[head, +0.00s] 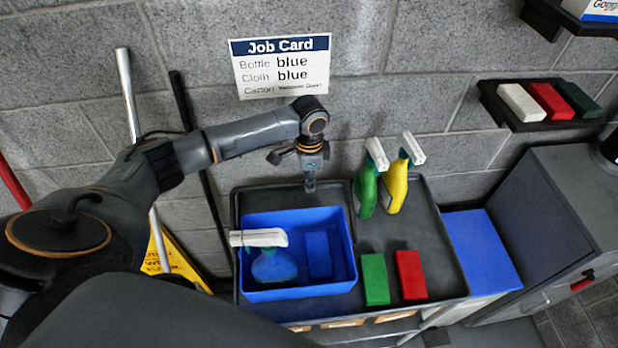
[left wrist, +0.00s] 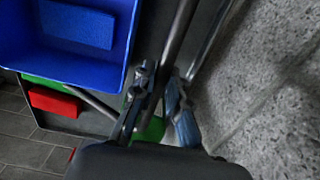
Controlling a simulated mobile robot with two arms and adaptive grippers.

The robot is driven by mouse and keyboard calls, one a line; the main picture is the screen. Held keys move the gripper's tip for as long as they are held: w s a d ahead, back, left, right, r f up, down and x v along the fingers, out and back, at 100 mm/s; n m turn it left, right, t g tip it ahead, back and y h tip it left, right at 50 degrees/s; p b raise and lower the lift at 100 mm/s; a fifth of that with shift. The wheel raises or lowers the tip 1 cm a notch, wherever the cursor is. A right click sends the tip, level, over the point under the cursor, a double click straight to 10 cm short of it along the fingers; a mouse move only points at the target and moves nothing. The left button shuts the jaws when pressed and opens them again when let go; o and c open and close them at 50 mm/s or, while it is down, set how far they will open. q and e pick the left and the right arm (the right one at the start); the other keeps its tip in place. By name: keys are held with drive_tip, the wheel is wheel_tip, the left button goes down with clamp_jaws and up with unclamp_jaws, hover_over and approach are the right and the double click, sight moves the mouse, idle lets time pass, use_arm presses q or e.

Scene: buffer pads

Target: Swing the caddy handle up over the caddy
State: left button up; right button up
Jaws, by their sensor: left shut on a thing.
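The blue caddy (head: 300,292) stands on the left of the dark cart tray, with a blue spray bottle (head: 273,267) and a blue cloth (head: 318,252) inside. In the head view its dark handle is hard to tell from the tray; it appears folded down behind the caddy. My left gripper (head: 310,186) points down there, just behind the caddy's back wall. In the left wrist view the left gripper (left wrist: 160,92) is closed around a dark grey bar, the handle (left wrist: 178,38), beside the caddy (left wrist: 100,57). My right gripper is not in view.
Green (head: 367,185) and yellow (head: 396,188) spray bottles stand in the tray right of the caddy. Green (head: 375,279) and red (head: 410,275) cloths lie in front of them. The block wall is close behind. A job card (head: 281,66) hangs above.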

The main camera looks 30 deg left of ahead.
use_arm(q)
drive_tip(key=shift+s+d+r, duration=0.35)
drive_tip(key=shift+s+r, duration=0.15)
drive_tip(key=shift+r, duration=0.25)
drive_tip(key=shift+s+d+r, duration=0.4)
drive_tip(key=shift+s+r, duration=0.1)
drive_tip(key=shift+r, duration=0.2)
drive_tip(key=shift+s+d+r, duration=0.35)
drive_tip(key=shift+s+r, duration=0.15)
drive_tip(key=shift+r, duration=0.25)
drive_tip(key=shift+s+d+r, duration=0.8)
drive_tip(key=shift+s+r, duration=0.2)
drive_tip(key=shift+r, duration=0.2)
drive_tip(key=shift+s+d+r, duration=0.35)
drive_tip(key=shift+s+d, duration=0.1)
drive_tip(key=shift+s, duration=0.15)
drive_tip(key=shift+s+d+r, duration=0.3)
drive_tip(key=shift+s+d, duration=0.15)
drive_tip(key=shift+s, duration=0.15)
drive_tip(key=shift+s+d+r, duration=0.2)
drive_tip(key=shift+s+d, duration=0.3)
drive_tip(key=shift+s, duration=0.15)
drive_tip(key=shift+s+d+r, duration=0.2)
drive_tip(key=shift+s+d, duration=0.25)
drive_tip(key=shift+s, duration=0.25)
drive_tip(key=shift+s+d, duration=0.95)
drive_tip(key=shift+s, duration=0.3)
